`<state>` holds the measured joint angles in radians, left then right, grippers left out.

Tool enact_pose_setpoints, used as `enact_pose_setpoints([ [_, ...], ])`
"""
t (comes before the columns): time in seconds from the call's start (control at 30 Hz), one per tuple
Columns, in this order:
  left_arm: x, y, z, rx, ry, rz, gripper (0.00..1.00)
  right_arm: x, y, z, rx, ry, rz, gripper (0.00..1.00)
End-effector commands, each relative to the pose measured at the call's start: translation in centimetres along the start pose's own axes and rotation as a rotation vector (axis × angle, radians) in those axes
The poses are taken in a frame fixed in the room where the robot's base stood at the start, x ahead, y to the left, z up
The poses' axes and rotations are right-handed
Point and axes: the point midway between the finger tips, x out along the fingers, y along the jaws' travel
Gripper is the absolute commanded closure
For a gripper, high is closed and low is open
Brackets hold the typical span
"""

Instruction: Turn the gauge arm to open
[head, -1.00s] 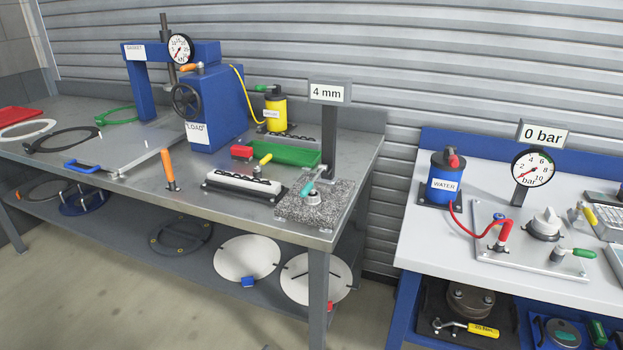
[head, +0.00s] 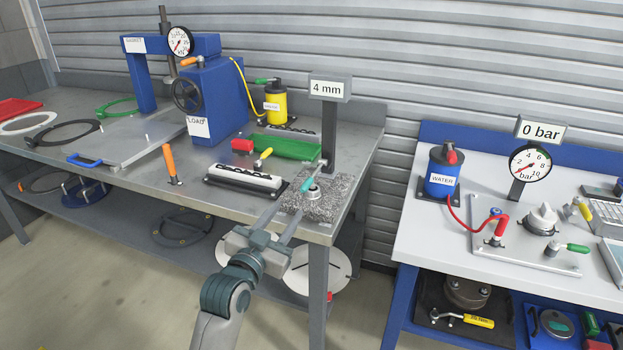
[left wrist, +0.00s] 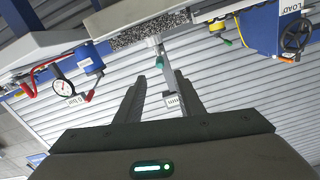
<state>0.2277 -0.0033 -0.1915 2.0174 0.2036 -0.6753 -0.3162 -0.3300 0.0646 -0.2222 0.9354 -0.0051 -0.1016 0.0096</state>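The gauge stand is a speckled granite block (head: 325,208) at the front right corner of the grey bench. A dark post on it carries a "4 mm" display (head: 328,88). The gauge arm with a teal grip (head: 306,184) sits above the block, by a round metal piece. My left gripper (head: 289,208) reaches up in front of the block, its fingers spread and empty, just short of the teal grip. In the left wrist view the teal grip (left wrist: 160,62) lies beyond the gap between the two open fingers (left wrist: 160,78). My right gripper is in neither view.
A white slotted block (head: 245,176) and a green tray (head: 285,146) stand left of and behind the granite. An orange-handled tool (head: 169,160) stands farther left. The blue press (head: 210,105) is behind. A white bench with a "0 bar" gauge (head: 530,163) is on the right.

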Motion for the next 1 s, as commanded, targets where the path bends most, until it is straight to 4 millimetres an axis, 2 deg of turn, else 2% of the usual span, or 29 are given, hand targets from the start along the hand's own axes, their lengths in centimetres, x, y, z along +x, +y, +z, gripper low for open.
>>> enact_pose_setpoints([
  [0.17,0.7,0.0,-0.1,-0.001,0.000,0.000,0.65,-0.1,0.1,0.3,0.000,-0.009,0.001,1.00],
  [0.37,2.9,0.0,-0.1,-0.002,0.000,0.000,0.65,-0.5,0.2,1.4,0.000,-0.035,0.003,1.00],
  [0.53,5.5,0.0,-0.2,-0.001,-0.001,0.000,0.65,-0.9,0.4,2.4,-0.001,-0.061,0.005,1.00],
  [0.73,8.7,0.0,-0.1,-0.001,-0.001,0.000,0.65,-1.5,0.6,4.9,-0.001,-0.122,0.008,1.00],
  [1.0,12.8,0.0,-0.1,0.000,-0.001,0.000,0.65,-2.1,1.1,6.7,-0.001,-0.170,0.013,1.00],
])
